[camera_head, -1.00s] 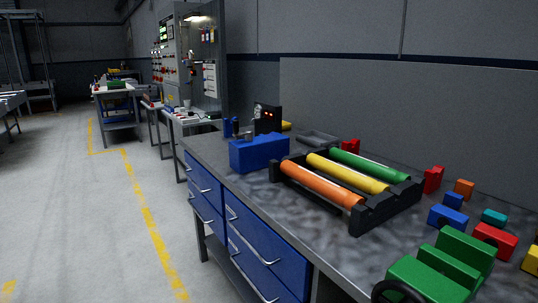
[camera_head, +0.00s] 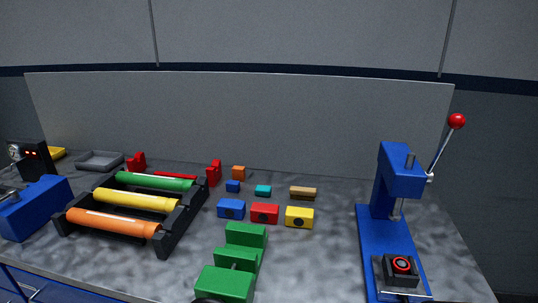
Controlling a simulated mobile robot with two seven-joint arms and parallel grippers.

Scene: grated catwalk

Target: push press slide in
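A blue press (camera_head: 385,245) stands at the right end of the workbench. It has a long lever with a red ball knob (camera_head: 456,121), raised up and to the right. At the foot of the press is a dark block (camera_head: 401,270) with a red ring on top, on a grey plate. The block sits in front of the press column rather than right under its head, as far as this angle shows. Neither of my grippers is in view.
The bench (camera_head: 320,262) also holds a black rack (camera_head: 173,232) with orange, yellow and green tubes, a green stepped block (camera_head: 236,260), several small coloured blocks (camera_head: 264,213), a blue box (camera_head: 38,207) and a grey tray (camera_head: 100,160). Bare bench lies left of the press.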

